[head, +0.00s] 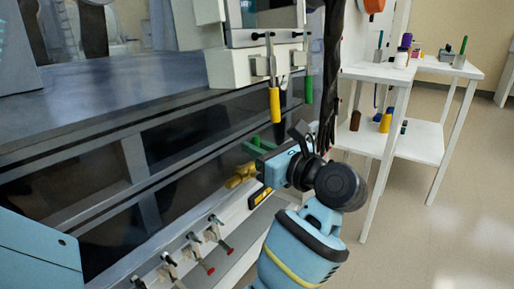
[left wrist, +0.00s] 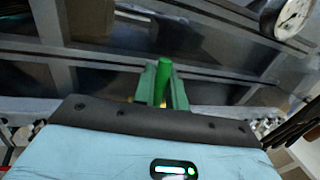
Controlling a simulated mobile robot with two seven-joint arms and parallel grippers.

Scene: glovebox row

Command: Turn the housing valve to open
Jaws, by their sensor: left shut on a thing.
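The housing valve shows a yellow body (head: 240,176) on the pale ledge under the dark glovebox front in the head view. Its green handle (left wrist: 163,78) shows in the left wrist view, standing up between my gripper's green fingers. My left gripper (head: 258,147) is shut on this handle, just above and right of the yellow body in the head view. The gripper's fingers and blue body hide part of the handle, so its exact angle is hard to tell. My right gripper is in neither view.
A yellow handle (head: 274,104) and a green handle (head: 309,89) hang close above my gripper. Several small red-tipped valves (head: 208,268) line the ledge at lower left. A white shelf table (head: 386,72) stands to the right, with open floor beyond. A round gauge (left wrist: 292,17) shows at upper right.

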